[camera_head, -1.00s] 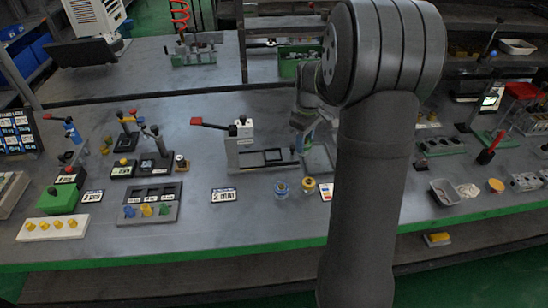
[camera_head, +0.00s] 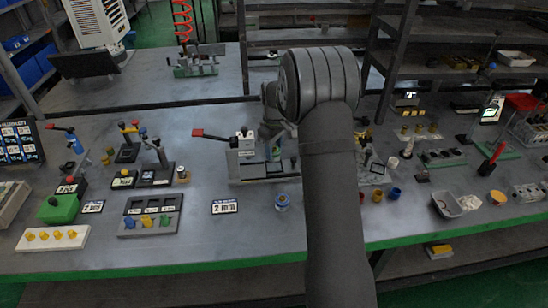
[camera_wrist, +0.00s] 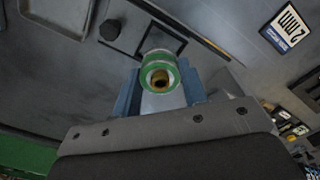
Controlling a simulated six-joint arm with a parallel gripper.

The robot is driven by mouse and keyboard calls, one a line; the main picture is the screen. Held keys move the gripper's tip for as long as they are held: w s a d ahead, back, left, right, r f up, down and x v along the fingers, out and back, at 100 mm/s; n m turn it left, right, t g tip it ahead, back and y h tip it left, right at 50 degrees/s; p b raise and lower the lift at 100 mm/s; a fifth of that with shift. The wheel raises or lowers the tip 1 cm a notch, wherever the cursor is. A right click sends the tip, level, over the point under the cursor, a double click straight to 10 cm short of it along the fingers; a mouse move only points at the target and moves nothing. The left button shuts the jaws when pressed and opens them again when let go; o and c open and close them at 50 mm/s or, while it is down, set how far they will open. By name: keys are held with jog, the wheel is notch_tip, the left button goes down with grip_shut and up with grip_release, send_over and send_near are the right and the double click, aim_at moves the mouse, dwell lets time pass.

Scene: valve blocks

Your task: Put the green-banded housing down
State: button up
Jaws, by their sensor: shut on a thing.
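The green-banded housing (camera_wrist: 160,72) is a short round part with a green band, a pale rim and a brass-coloured bore. My gripper (camera_wrist: 160,92) is shut on it, with a blue finger on either side. In the head view my gripper (camera_head: 275,150) is over the grey base of the clamp fixture (camera_head: 247,146), right of its white block and red handle. In the wrist view, a black-outlined square (camera_wrist: 178,43) on the fixture lies behind the housing and is partly covered by it. I cannot tell whether the housing touches the base.
A slotted grey tray (camera_head: 150,222) is to the left. Small red and blue cups (camera_head: 394,193) stand right of my arm, which hides part of the bench.

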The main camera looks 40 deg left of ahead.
aim_at(274, 151)
jog(key=shift+f, duration=1.95)
jog(key=shift+f, duration=0.15)
jog(key=o, duration=1.1)
notch_tip(274, 151, up, 12)
jog(key=shift+r, duration=0.2)
jog(key=shift+f, duration=0.2)
notch_tip(274, 151, down, 12)
jog(key=shift+r, duration=1.85)
